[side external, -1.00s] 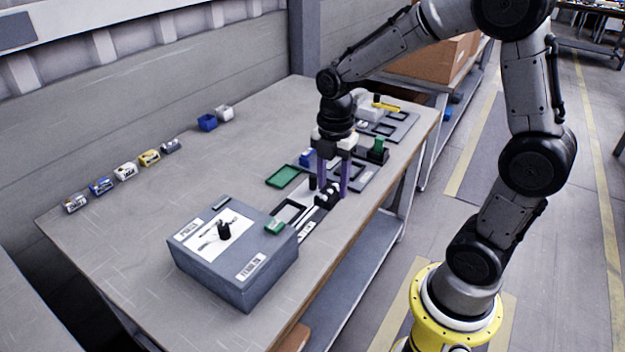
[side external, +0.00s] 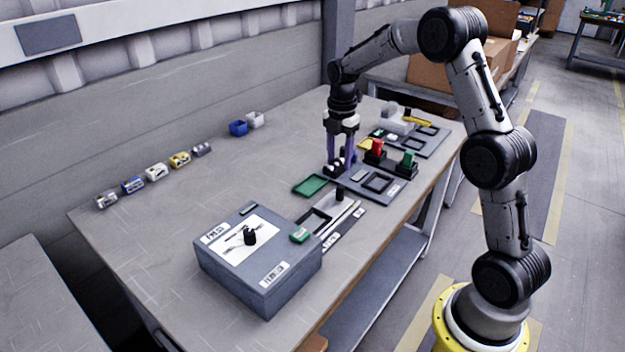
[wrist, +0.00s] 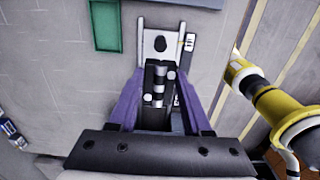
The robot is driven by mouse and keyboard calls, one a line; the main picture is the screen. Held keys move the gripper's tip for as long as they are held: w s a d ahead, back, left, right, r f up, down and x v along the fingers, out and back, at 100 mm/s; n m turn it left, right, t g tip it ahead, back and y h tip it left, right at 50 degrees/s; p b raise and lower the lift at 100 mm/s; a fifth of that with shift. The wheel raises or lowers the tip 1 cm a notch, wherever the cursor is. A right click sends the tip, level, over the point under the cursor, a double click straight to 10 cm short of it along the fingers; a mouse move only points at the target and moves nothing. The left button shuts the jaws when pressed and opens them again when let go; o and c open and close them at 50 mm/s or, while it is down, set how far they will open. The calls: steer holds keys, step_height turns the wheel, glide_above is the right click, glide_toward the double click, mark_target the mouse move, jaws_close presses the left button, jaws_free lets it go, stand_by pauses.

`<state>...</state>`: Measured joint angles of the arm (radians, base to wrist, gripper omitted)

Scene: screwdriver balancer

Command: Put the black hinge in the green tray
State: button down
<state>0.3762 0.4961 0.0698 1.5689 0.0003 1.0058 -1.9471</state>
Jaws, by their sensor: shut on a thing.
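The green tray (side external: 310,186) lies flat on the table, and its inside looks empty. It also shows at the top left of the wrist view (wrist: 106,24). My gripper (side external: 336,168) is beyond the tray and a little to its right in the side view. Its purple fingers are shut on the black hinge (wrist: 157,85), which has silver knobs and sits upright between them in the wrist view. The hinge also shows low between the fingertips in the side view (side external: 332,168). It is outside the tray; its height above the table is hard to tell.
A grey box (side external: 262,268) with a black knob stands in front. A plate with a short black post (side external: 340,194) is right of the tray. Red (side external: 377,147) and green (side external: 408,159) pieces stand on black bases to the right.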

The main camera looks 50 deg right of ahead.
steer(key=w+d+f, duration=0.1)
steer(key=w+f, duration=0.1)
steer(key=w, duration=0.1)
steer(key=w+d+f, duration=0.2)
steer(key=w+f, duration=0.1)
steer(key=w, duration=0.1)
steer(key=w+d+f, duration=0.1)
steer(key=w+f, duration=0.2)
steer(key=w, duration=0.1)
steer(key=shift+d+f, duration=0.15)
steer(key=shift+w+d+f, duration=0.1)
steer(key=shift+w+f, duration=0.2)
steer(key=shift+f, duration=1.7)
steer(key=shift+f, duration=0.15)
steer(key=shift+c, duration=1.7)
jaws_free()
